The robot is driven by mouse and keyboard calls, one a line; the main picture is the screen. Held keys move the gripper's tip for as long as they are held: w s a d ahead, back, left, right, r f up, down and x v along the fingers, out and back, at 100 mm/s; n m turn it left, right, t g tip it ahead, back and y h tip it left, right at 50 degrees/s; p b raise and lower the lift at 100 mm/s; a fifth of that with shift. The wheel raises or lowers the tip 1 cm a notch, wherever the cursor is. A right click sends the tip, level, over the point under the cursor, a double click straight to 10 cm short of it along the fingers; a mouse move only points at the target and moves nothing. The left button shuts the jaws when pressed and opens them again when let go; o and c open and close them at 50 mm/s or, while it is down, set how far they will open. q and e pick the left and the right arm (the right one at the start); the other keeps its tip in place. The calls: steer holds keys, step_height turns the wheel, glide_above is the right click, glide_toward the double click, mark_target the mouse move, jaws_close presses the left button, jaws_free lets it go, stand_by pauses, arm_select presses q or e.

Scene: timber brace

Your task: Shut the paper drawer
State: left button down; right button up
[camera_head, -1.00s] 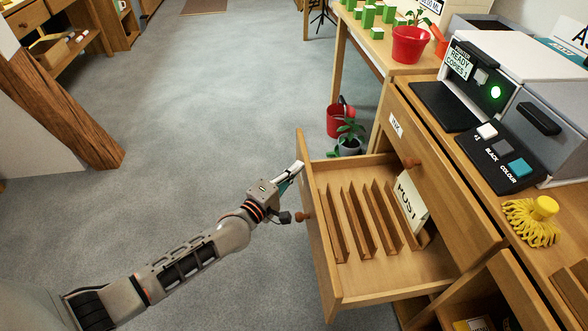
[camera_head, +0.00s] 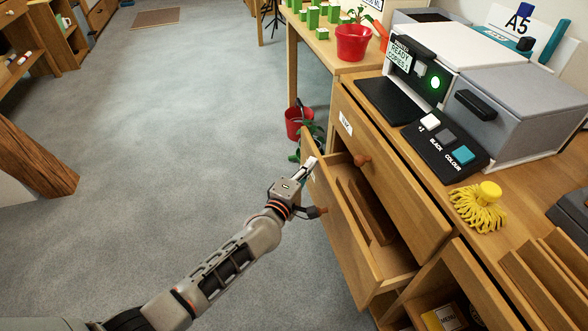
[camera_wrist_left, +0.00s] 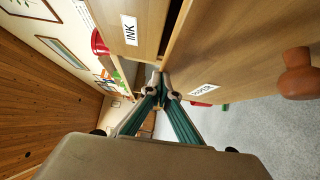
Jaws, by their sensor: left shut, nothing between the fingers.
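The paper drawer (camera_head: 337,226) is the wooden drawer below the ink drawer (camera_head: 390,165). It stands partly open, with slotted dividers (camera_head: 372,207) showing inside. In the left wrist view its front (camera_wrist_left: 245,55) carries a PAPER label and a round wooden knob (camera_wrist_left: 297,76). My left gripper (camera_head: 309,168) is shut and empty, at the far end of the drawer's front. In the left wrist view its fingertips (camera_wrist_left: 161,93) are close to the drawer front near the label; I cannot tell if they touch. My right gripper is not in view.
A copier (camera_head: 480,80) and a yellow brush-like object (camera_head: 481,206) stand on the cabinet top. A red bucket (camera_head: 298,122) and a plant are on the floor beyond the drawer. Open carpet (camera_head: 180,150) lies to the left.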

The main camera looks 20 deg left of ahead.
arm_select(q)
steer(key=w+d, duration=0.2)
steer(key=d, duration=0.1)
steer(key=w+d+b, duration=0.1)
steer(key=shift+w+d, duration=0.1)
steer(key=shift+d, duration=0.3)
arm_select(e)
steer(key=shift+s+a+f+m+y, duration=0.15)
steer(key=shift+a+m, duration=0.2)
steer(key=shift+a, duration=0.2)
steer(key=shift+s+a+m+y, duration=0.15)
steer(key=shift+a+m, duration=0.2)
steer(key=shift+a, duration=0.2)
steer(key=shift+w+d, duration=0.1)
